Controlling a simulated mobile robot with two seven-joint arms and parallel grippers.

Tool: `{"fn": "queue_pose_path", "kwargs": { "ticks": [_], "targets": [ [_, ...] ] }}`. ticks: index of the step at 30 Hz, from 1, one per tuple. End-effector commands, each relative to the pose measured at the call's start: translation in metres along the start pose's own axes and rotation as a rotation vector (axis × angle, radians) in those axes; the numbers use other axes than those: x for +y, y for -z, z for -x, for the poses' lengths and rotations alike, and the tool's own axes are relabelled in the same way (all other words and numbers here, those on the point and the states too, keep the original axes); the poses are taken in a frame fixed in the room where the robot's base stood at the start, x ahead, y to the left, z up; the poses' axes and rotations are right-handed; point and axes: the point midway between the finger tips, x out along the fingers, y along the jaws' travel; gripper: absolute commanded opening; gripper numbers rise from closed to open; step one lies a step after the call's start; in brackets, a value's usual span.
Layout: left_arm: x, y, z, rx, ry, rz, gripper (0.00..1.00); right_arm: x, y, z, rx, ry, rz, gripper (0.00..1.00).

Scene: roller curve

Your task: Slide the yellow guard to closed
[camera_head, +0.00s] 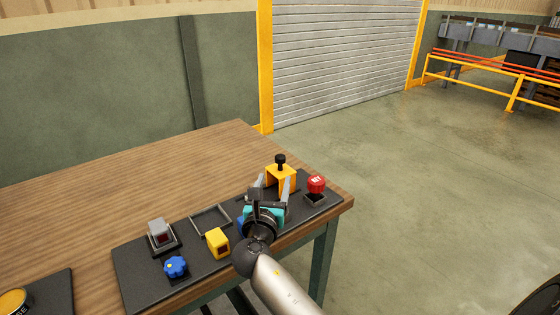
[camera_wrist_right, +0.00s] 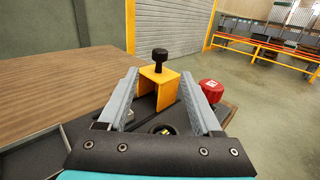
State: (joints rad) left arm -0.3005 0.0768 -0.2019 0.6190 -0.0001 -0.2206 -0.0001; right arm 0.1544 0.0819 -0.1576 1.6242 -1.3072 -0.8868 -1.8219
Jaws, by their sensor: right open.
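The yellow guard (camera_head: 281,176) is an arch-shaped bracket with a black knob (camera_head: 280,160) on top, at the far right part of the black panel (camera_head: 138,273). My right gripper (camera_head: 271,184) is open just in front of it. In the right wrist view the guard (camera_wrist_right: 158,90) stands upright between and beyond the two grey fingers of my right gripper (camera_wrist_right: 160,88), with its knob (camera_wrist_right: 160,56) above them. I cannot tell whether the fingers touch it. A round dark fitting (camera_wrist_right: 163,129) shows in front of the guard. My left gripper is not in view.
A red button block (camera_head: 316,184) stands just right of the guard. A yellow block (camera_head: 217,242), a blue knob (camera_head: 176,267), a grey switch box (camera_head: 160,234) and an empty square frame (camera_head: 210,220) are left of my arm. The wooden table (camera_head: 130,183) is bare behind.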

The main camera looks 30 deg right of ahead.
Motion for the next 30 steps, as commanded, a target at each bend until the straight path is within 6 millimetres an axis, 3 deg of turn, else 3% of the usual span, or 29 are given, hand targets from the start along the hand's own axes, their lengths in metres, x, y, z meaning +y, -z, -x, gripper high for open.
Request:
{"fn": "queue_pose_path", "kwargs": {
  "ticks": [9, 15, 21, 30],
  "targets": [
    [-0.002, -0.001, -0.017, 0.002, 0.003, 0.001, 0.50, -0.001, 0.001, -0.067, -0.001, 0.002, -0.002, 0.66],
    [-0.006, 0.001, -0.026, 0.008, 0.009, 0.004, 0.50, -0.001, 0.002, -0.096, 0.001, 0.002, -0.002, 0.66],
    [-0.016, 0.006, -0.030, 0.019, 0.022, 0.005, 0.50, 0.000, 0.001, -0.109, 0.002, 0.001, -0.003, 0.66],
    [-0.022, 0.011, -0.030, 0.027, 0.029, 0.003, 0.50, -0.001, 0.001, -0.111, 0.002, 0.000, -0.003, 0.66]
  ]
}}
